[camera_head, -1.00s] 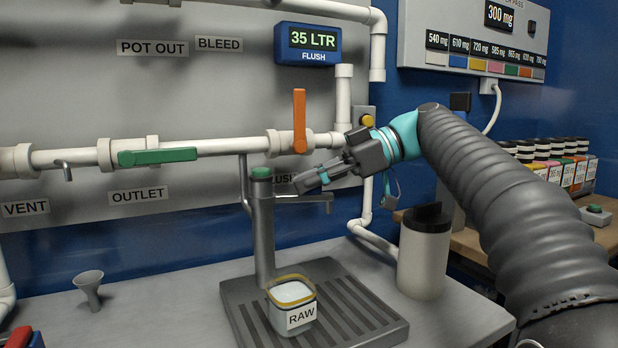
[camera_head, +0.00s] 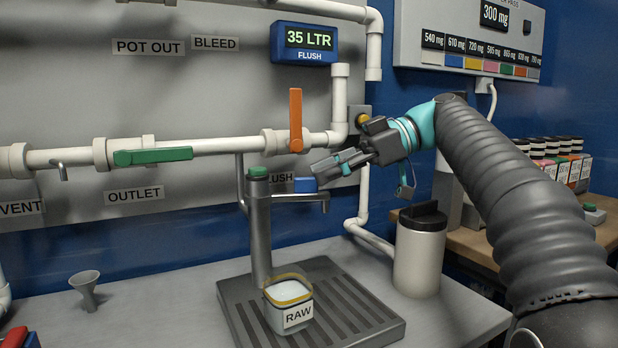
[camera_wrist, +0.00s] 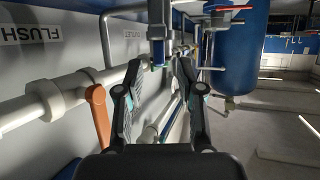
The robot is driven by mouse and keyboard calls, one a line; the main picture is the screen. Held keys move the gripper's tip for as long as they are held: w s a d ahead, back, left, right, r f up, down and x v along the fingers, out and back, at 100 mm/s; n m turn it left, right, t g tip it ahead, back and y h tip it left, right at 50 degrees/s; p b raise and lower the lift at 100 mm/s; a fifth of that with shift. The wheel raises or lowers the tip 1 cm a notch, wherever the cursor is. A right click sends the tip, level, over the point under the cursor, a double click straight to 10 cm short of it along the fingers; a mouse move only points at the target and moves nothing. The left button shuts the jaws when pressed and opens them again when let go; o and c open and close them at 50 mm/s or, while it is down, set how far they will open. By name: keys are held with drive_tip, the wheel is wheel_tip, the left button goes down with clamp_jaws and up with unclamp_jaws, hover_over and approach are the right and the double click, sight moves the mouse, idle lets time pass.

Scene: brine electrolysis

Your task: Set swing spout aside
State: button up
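The swing spout (camera_head: 290,197) is a grey arm that reaches right from a grey post (camera_head: 261,235) with a green cap. Its end turns down, to the right of and above the raw pot (camera_head: 288,303), a glass vessel with a yellow rim and white contents. A blue tab (camera_head: 305,185) stands on the spout. My gripper (camera_head: 317,172) is just right of and above the tab and looks apart from it. In the wrist view my gripper (camera_wrist: 158,68) is open, with the blue tab (camera_wrist: 157,52) ahead between its fingertips and a gap on each side.
The pot and post stand on a slotted drain tray (camera_head: 345,300). An orange valve lever (camera_head: 295,120) and a pipe (camera_head: 235,145) are close behind my gripper. A lidded canister (camera_head: 420,250) stands right; a small funnel (camera_head: 86,288) stands left. The counter between funnel and tray is clear.

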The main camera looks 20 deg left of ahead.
drive_tip(key=shift+v, duration=1.85)
